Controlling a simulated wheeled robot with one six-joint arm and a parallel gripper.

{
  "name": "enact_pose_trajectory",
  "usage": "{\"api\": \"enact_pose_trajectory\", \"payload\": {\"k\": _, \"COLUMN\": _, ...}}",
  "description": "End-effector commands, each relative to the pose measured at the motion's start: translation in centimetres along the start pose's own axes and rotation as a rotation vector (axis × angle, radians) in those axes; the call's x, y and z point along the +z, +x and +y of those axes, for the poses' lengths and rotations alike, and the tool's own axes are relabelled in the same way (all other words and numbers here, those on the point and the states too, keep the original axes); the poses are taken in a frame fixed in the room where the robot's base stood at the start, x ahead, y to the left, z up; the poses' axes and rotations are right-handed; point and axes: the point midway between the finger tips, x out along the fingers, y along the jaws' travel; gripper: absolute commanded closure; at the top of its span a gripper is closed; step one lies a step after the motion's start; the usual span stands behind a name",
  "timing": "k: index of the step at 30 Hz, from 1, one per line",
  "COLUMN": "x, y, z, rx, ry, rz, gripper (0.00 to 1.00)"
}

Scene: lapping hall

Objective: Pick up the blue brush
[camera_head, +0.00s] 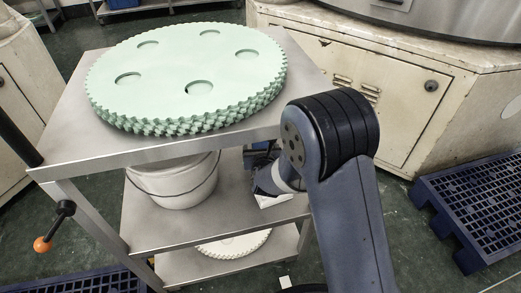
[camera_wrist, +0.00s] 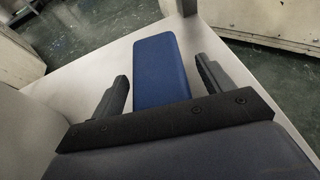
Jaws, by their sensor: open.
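The blue brush (camera_wrist: 160,72) shows in the wrist view as a flat, plain blue block on the pale shelf. My gripper (camera_wrist: 163,74) is open, with one dark finger on each side of the block. The fingers look apart from it, with a narrow gap on each side. The block's near end lies close to my dark palm plate. In the head view my gripper is at the middle shelf of the steel cart, mostly hidden by my arm and the cart's top. I cannot make out the brush clearly there.
Green toothed discs (camera_head: 190,65) lie stacked on the cart's top shelf (camera_head: 55,155). A white bucket (camera_head: 172,183) stands on the middle shelf, left of my arm. A pale disc (camera_head: 232,246) lies on the lower shelf. Blue pallets (camera_head: 470,205) and a cream cabinet (camera_head: 375,85) are at the right.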

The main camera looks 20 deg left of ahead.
Motion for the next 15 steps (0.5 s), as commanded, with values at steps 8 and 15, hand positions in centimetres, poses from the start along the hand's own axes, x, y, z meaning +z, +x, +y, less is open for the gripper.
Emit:
{"api": "enact_pose_trajectory", "payload": {"k": 8, "x": 0.09, "y": 0.35, "z": -0.01, "rx": 0.000, "ry": 0.000, "rz": -0.001, "gripper": 0.25}}
{"api": "enact_pose_trajectory", "payload": {"k": 15, "x": 0.08, "y": 0.33, "z": -0.01, "rx": 0.000, "ry": 0.000, "rz": -0.001, "gripper": 0.43}}
